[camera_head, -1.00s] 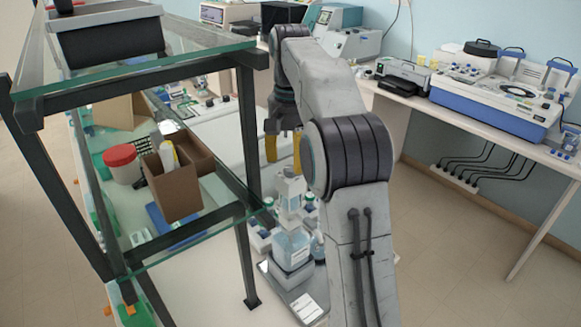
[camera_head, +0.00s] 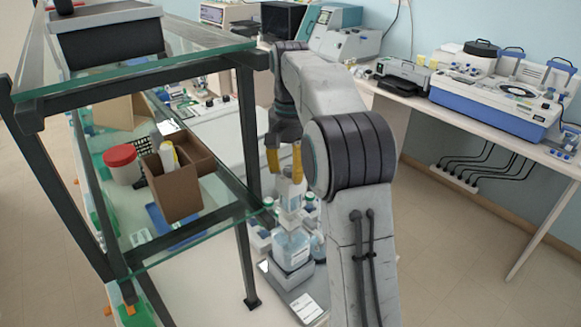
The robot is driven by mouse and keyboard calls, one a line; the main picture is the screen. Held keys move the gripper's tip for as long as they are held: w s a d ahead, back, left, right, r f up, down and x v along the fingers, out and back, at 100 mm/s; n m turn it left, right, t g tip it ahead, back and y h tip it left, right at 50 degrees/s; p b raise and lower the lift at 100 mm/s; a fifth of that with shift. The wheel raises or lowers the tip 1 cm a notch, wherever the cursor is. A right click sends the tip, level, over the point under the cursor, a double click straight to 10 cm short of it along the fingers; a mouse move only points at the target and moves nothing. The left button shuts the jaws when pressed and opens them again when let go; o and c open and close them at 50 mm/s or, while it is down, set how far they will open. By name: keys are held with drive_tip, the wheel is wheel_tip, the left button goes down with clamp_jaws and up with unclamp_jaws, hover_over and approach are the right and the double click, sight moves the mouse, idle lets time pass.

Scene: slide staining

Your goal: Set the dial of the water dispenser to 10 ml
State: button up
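The water dispenser (camera_head: 291,248) stands on a grey tray on the table at the middle of the view. It has a clear bottle with pale blue liquid and a white top (camera_head: 291,196). My gripper (camera_head: 284,170) points down with its yellow fingers at the dispenser's top. The two fingers are apart, one on each side, with a gap between them. The right finger overlaps the white top in the picture; I cannot tell whether it touches. The dial and its setting are too small to make out. My arm hides part of the area to the right.
A glass-shelved rack with a dark frame (camera_head: 248,130) stands close on the left. It holds a cardboard box (camera_head: 172,190) and a red-lidded tub (camera_head: 121,164). Several small bottles stand around the dispenser. A bench with machines (camera_head: 490,105) runs along the right wall.

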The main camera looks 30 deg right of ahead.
clamp_jaws()
drive_tip(key=shift+n, duration=0.4)
drive_tip(key=n, duration=0.3)
drive_tip(key=shift+n, duration=2.5)
drive_tip(key=shift+o, duration=1.5)
unclamp_jaws()
